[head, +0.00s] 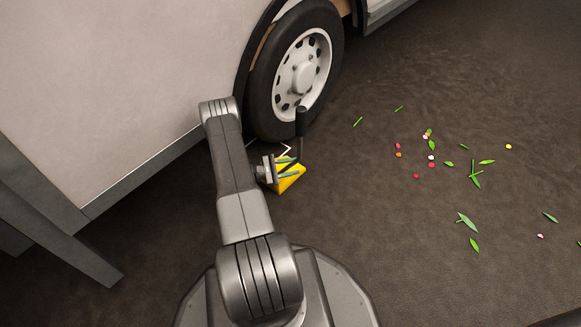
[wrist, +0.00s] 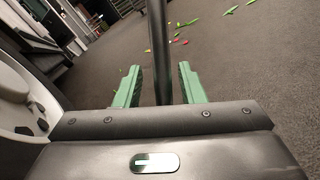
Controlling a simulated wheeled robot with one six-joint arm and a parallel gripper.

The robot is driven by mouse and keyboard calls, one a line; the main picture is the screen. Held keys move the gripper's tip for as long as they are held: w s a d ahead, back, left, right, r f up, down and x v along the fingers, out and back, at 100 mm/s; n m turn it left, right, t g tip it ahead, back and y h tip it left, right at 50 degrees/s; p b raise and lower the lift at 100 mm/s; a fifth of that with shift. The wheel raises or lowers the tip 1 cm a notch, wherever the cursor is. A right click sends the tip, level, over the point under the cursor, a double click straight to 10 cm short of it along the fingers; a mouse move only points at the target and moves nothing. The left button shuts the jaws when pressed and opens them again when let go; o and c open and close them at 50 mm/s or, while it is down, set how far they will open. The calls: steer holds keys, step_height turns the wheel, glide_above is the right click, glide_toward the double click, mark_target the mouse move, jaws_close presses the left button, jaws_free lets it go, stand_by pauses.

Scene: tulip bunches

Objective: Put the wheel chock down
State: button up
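The yellow wheel chock (head: 291,181) is low by the ground just in front of the van's wheel (head: 300,68). I cannot tell if it touches the tyre or rests fully on the ground. A dark handle with a thick grip (head: 301,121) rises by it. My gripper (head: 287,166) is at the chock and hides part of it. In the wrist view the green fingers (wrist: 160,85) stand apart, with the dark handle rod (wrist: 158,45) between them. A gap shows on each side of the rod. The yellow body is hidden in the wrist view.
The van's pale side panel (head: 120,80) rises close behind and left of my arm. Scattered green leaves (head: 475,175) and coloured petals (head: 431,157) lie on the brown ground to the right. The ground between them and the chock is clear.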

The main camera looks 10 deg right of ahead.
steer(key=a+p, duration=0.1)
steer(key=a, duration=0.6)
steer(key=shift+a+p, duration=0.25)
steer(key=shift+p, duration=0.15)
steer(key=shift+d, duration=0.15)
steer(key=d+r, duration=0.2)
steer(key=d, duration=0.5)
steer(key=shift+d+r+b, duration=0.15)
steer(key=shift+r+b, duration=0.2)
